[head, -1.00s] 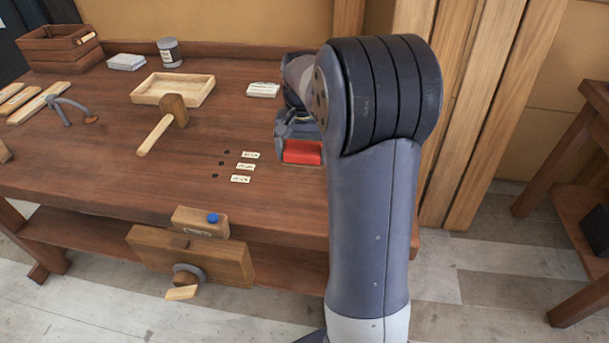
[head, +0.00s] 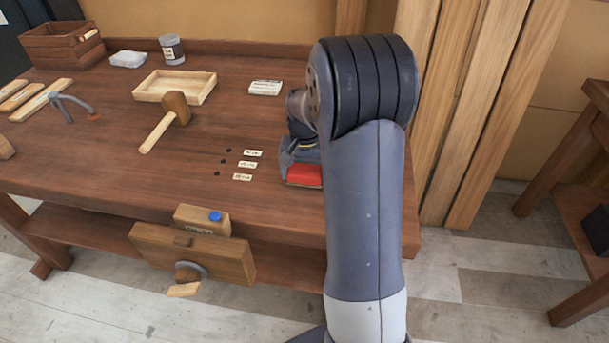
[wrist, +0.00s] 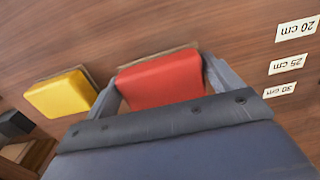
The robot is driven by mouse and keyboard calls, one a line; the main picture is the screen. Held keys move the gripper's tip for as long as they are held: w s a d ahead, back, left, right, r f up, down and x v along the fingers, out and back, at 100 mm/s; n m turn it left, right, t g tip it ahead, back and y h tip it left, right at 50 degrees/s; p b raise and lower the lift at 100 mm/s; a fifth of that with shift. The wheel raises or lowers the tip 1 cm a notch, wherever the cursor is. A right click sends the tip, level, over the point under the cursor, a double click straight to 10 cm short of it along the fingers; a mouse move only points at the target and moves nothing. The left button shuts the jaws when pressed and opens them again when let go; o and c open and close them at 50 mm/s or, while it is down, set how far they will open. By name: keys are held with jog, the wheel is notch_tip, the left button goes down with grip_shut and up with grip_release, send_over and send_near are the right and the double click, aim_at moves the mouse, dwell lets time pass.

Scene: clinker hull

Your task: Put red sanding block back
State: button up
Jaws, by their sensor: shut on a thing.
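The red sanding block (head: 306,175) is at the right part of the bench, to the right of the paper labels, partly hidden by my arm. In the wrist view the red block (wrist: 162,80) sits between the two fingers of my gripper (wrist: 163,85), which is shut on it. A brown base shows along its far edge. The block is low over or on the bench top; I cannot tell which. A yellow block (wrist: 62,94) lies beside it on the left in the wrist view, apart from the gripper.
Labels read 20 cm (wrist: 297,29), 25 cm (wrist: 288,63) and 30 cm (wrist: 280,90). On the bench (head: 90,165) are a mallet (head: 176,108), a shallow wooden tray (head: 148,95), a white box (head: 265,88) and a jar (head: 172,49). A vise (head: 190,255) is at the front.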

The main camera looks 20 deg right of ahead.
aim_at(305, 170)
jog(key=shift+f, duration=0.7)
jog(key=shift+f, duration=0.2)
jog(key=o, duration=1.1)
notch_tip(305, 170, up, 11)
jog(key=shift+w+d+f+b, duration=0.1)
jog(key=shift+w+b, duration=0.05)
jog(key=shift+b, duration=0.55)
